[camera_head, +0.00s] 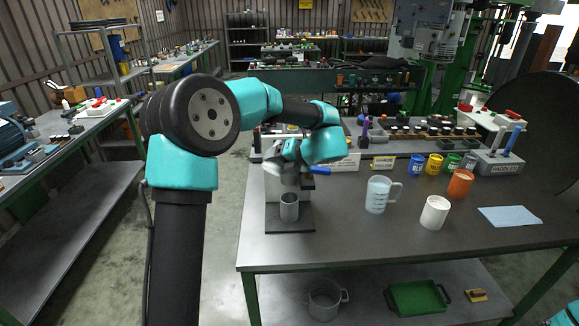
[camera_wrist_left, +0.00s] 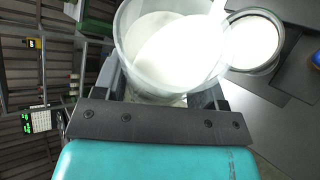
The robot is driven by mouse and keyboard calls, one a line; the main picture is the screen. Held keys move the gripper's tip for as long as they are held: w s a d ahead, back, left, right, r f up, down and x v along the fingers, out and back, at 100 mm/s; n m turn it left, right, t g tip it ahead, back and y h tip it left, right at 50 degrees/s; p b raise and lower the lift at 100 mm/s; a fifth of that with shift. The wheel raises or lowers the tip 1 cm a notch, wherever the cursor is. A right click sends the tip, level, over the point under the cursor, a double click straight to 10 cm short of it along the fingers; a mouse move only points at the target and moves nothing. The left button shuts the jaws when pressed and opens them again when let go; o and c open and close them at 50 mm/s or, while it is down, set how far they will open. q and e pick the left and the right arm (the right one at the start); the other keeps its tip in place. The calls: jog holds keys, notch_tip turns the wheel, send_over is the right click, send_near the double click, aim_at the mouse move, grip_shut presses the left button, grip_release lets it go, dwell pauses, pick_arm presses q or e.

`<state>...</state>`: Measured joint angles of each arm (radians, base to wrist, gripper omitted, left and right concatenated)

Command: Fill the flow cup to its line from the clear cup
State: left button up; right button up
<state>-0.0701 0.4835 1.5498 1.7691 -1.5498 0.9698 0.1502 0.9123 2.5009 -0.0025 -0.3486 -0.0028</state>
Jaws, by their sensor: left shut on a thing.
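My left gripper (camera_head: 285,160) is shut on the clear cup (camera_wrist_left: 135,50), which is tilted and holds white liquid. In the left wrist view the two fingers (camera_wrist_left: 160,95) sit on either side of the cup's wall. The cup's rim is over the flow cup (camera_wrist_left: 255,42), and white liquid runs from its lip into it. White liquid shows across the flow cup's opening; its fill line cannot be made out. In the head view the flow cup is partly hidden by my arm. My right gripper is out of view.
A metal cup (camera_head: 289,207) stands on the stand's dark base (camera_head: 290,226). To the right are a clear jug (camera_head: 377,194), a white cup (camera_head: 434,213), an orange cup (camera_head: 460,184) and a blue cloth (camera_head: 509,216). The front middle of the bench is free.

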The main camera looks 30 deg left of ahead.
pick_arm(q)
jog(key=shift+r+m+g, duration=0.25)
jog(key=shift+m+g, duration=0.05)
dwell(1.0)
jog(key=shift+d+f, duration=0.1)
jog(key=shift+f, duration=0.1)
jog(key=shift+r+n+t, duration=0.2)
jog(key=shift+n+t, duration=0.7)
jog(key=shift+f+t, duration=0.3)
jog(key=shift+s+f+n+t, duration=0.15)
jog(key=shift+n+t, duration=0.15)
jog(key=shift+n, duration=0.1)
jog(key=shift+s, duration=0.15)
